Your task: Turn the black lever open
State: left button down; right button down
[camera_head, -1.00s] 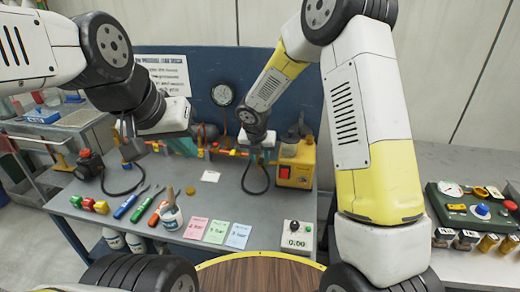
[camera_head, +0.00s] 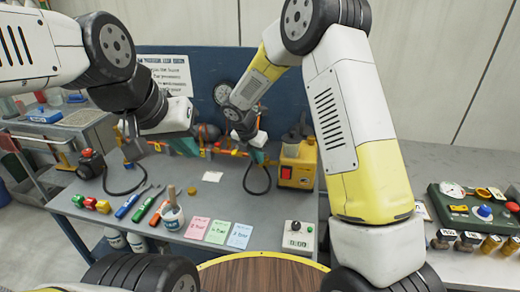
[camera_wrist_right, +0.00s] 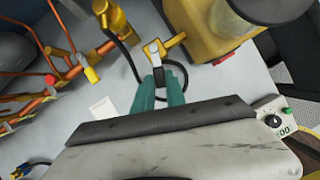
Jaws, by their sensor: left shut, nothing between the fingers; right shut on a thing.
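The black lever (camera_wrist_right: 154,54) shows in the right wrist view as a short dark piece with a pale, shiny face, beside a brass fitting. My right gripper (camera_wrist_right: 158,86) has its green fingers closed on the lever's near end. In the head view my right gripper (camera_head: 257,156) is at the pipe line in front of the yellow box, and its own wrist hides the lever. My left gripper (camera_head: 187,147) is shut and empty, over the left part of the pipe line. Its white body hides part of the pipes.
A yellow box (camera_head: 298,165) stands just right of my right gripper. A black hose (camera_head: 256,182) loops below it. Copper pipes (camera_wrist_right: 60,82) with coloured fittings run along the bench's back. Coloured cards (camera_head: 218,232) and a small readout box (camera_head: 298,236) lie nearer the front.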

jog(key=w+a+m+g+h, duration=0.1)
jog(key=w+m+g, duration=0.1)
jog(key=m, duration=0.4)
jog(key=w+a+m+g+h, duration=0.1)
jog(key=w+m+g, duration=0.1)
jog(key=m, duration=0.5)
jog(key=shift+w+a, duration=0.4)
jog(key=shift+w, duration=0.4)
jog(key=c, duration=1.4)
grip_release()
jog(key=shift+o, duration=0.2)
